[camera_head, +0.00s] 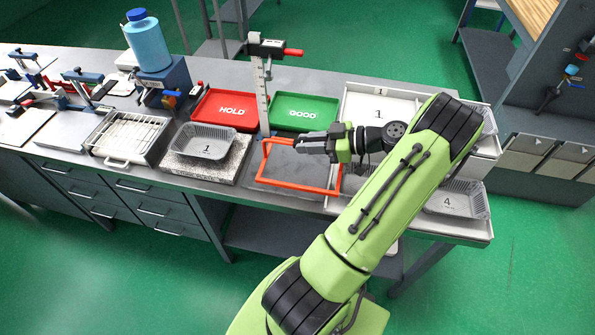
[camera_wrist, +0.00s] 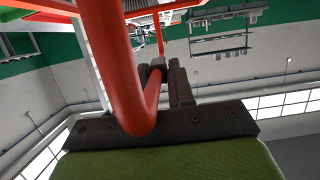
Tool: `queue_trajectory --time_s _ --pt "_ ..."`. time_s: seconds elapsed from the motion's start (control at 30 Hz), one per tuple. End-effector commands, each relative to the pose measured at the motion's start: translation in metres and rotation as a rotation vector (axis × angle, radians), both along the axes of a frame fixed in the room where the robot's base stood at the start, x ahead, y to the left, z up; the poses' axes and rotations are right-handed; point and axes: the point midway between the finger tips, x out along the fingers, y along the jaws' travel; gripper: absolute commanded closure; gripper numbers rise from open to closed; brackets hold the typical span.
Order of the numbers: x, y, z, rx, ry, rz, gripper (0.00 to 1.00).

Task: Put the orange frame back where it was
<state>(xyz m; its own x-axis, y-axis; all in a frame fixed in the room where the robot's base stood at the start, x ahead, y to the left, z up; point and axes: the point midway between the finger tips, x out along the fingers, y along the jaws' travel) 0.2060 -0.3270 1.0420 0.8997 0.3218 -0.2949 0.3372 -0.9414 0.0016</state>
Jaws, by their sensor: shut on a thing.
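The orange frame (camera_head: 297,186), an open rectangle of thick bar, is at the front of the bench, in front of the green GOOD tray. My gripper (camera_head: 300,146) comes in from the right and is shut on a bar of the orange frame. In the wrist view the frame (camera_wrist: 117,62) looms large and close, with its bar bending toward the dark fingers of my gripper (camera_wrist: 165,80). My gripper hides part of the frame's right side. I cannot tell whether the frame touches the bench.
A foil tray marked 1 (camera_head: 203,142) sits on a speckled slab (camera_head: 206,171) left of the frame. The red HOLD tray (camera_head: 228,108), the green GOOD tray (camera_head: 305,112) and an upright height gauge (camera_head: 261,95) stand behind. A white bin (camera_head: 376,106) and a foil tray marked 4 (camera_head: 457,201) are right.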

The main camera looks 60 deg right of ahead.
Motion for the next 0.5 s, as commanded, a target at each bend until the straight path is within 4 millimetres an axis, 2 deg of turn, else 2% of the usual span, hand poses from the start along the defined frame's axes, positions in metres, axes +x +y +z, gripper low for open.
queue_trajectory --time_s 0.33,0.5 --pt "0.029 0.050 -0.008 0.004 -0.001 0.093 1.00" --pt "0.052 0.088 -0.015 0.007 -0.002 0.165 1.00"
